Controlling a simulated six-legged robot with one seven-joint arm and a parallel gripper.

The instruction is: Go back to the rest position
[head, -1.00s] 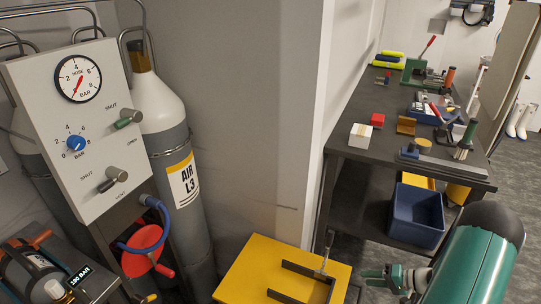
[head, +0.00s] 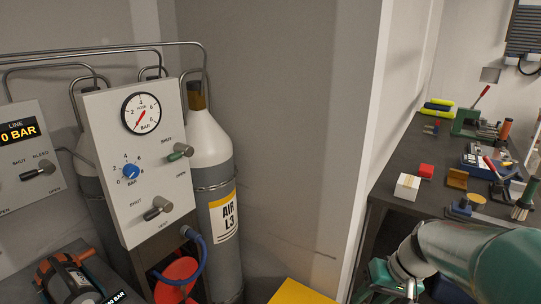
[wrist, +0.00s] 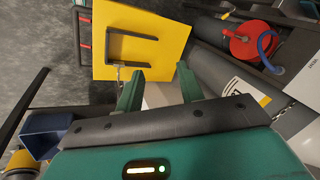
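My gripper (wrist: 158,72) shows in the wrist view as two green fingers standing apart with nothing between them. It points towards a yellow panel (wrist: 168,62) with a dark bracket, and touches nothing that I can make out. In the head view my green arm comes in from the lower right, and the gripper end is low in the picture, partly cut off by the bottom edge.
A white control panel (head: 112,190) with gauge and valves stands left, before an AIR L3 cylinder (head: 210,165). A red disc (head: 177,280) hangs below. A dark workbench (head: 405,160) with tools and small blocks is right. A blue bin (wrist: 45,133) shows in the wrist view.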

